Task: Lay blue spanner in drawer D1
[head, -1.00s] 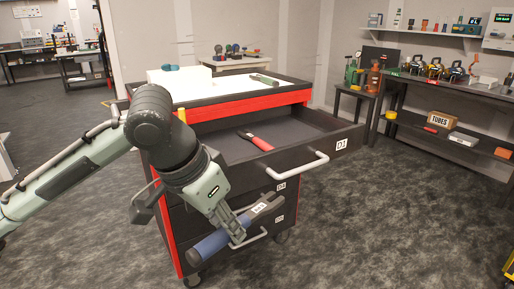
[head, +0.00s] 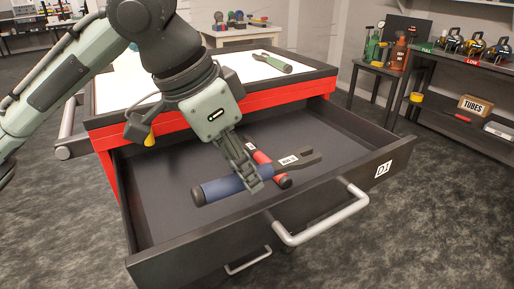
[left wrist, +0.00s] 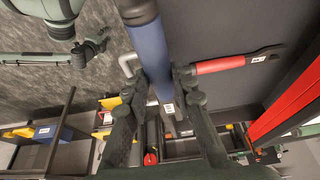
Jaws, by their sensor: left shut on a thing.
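The blue spanner (head: 222,190) has a blue handle and a dark jaw end with a white label. My left gripper (head: 252,178) is shut on its handle and holds it over the inside of drawer D1 (head: 165,205), which stands open. I cannot tell whether the spanner touches the drawer floor. In the left wrist view the spanner (left wrist: 151,50) runs between the fingers (left wrist: 158,90). A red-handled tool (head: 283,182) lies in the drawer, partly hidden behind the spanner and my gripper; it also shows in the left wrist view (left wrist: 220,65). My right gripper is not in view.
The drawer's front panel with its grey handle (head: 325,222) is nearest. The left part of the drawer floor is bare. A green-handled tool (head: 275,64) lies on the white cabinet top (head: 245,72). A shelf bench (head: 465,62) stands at the right.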

